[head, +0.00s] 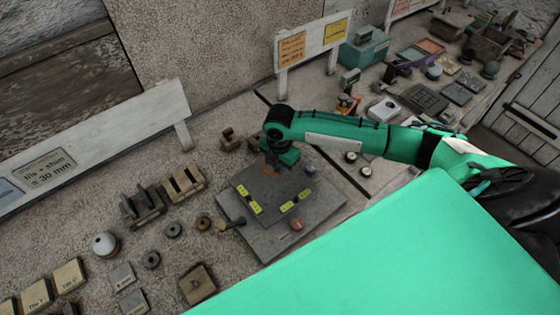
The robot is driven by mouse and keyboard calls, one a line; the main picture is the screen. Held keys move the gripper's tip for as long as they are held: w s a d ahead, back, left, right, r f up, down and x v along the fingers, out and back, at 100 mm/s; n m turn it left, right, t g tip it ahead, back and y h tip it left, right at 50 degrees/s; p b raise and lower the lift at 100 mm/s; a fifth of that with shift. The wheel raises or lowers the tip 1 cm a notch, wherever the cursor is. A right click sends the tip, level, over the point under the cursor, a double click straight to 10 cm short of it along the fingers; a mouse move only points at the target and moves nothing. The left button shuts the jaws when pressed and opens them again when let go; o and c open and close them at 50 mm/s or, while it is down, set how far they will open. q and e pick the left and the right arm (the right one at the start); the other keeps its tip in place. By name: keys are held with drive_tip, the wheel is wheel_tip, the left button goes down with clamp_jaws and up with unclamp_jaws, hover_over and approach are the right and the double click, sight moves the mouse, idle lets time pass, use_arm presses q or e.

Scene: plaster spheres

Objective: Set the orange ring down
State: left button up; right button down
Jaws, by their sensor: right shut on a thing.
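My right arm reaches in from the right, and its gripper (272,163) points down over the grey plate (262,205). A small orange piece, seemingly the orange ring (270,171), shows at the fingertips, and the gripper is shut on it. The gripper hides most of the ring. I cannot tell whether the ring touches the plate. The plate bears yellow labels (248,202) and lies on a larger grey slab (330,205). My left gripper is not in view.
A white sphere (104,244), dark rings (151,260) and wooden blocks (184,182) stand to the left. White sign boards (95,135) line the back. Boxes and trays crowd the upper right.

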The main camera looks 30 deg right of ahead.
sight(280, 184)
idle(0.3)
drive_tip(key=shift+r+p, duration=0.15)
drive_tip(key=shift+p, duration=0.4)
drive_tip(key=shift+f+b, duration=0.45)
drive_tip(key=shift+f, duration=0.2)
drive_tip(key=shift+f+b, duration=1)
drive_tip(key=shift+f, duration=1.25)
drive_tip(key=shift+p, duration=0.7)
drive_tip(key=shift+f+b, duration=0.3)
drive_tip(key=shift+f, duration=0.45)
drive_tip(key=c, duration=1.4)
unclamp_jaws()
